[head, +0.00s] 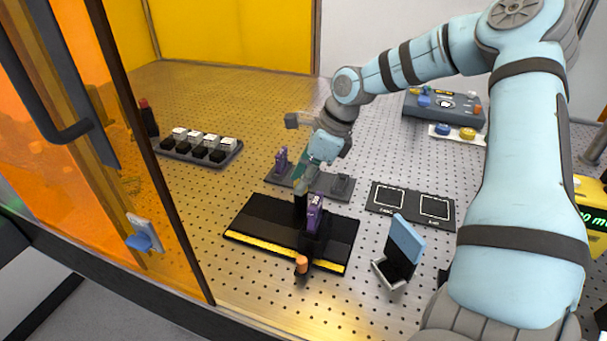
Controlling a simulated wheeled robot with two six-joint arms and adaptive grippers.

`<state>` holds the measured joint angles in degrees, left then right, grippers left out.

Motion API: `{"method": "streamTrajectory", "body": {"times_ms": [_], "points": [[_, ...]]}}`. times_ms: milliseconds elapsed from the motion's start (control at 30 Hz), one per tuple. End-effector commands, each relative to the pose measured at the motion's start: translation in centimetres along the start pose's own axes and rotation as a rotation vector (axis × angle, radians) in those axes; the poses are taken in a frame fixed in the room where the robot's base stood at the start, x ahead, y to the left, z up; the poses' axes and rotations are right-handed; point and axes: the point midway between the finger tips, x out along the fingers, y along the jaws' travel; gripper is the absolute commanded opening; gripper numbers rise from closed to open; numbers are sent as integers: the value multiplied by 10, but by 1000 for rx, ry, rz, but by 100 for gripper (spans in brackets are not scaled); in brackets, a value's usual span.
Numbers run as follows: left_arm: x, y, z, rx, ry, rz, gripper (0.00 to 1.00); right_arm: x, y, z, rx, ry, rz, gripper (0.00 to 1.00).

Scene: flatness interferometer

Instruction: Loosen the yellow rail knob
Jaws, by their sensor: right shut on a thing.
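A black rail base (258,222) with a yellow scale strip along its front edge lies on the perforated table. A dark carriage with a purple part (314,212) stands on it. I cannot make out a clearly yellow knob on the rail. My right gripper (300,184) points down over the far side of the rail base, behind the purple part. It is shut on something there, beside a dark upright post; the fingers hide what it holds. My left gripper is out of view.
A tray of black and white blocks (201,147) stands at the left. A control box (445,107) stands behind. An orange panel door borders the left.

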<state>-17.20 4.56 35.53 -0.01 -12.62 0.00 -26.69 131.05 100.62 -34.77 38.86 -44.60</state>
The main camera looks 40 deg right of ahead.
Motion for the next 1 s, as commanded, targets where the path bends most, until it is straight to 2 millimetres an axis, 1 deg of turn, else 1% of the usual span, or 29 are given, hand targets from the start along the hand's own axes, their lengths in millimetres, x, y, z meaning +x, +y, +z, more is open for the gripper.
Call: {"method": "streamTrajectory", "body": {"times_ms": [300,500,700,1000], "points": [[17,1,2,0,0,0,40,3,-3,0,-253,0,99,0],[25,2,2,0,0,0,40,2,-4,0,-374,1,149,0],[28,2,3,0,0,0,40,2,-3,0,-445,1,179,0],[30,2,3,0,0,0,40,1,-3,0,-476,2,194,0]]}}
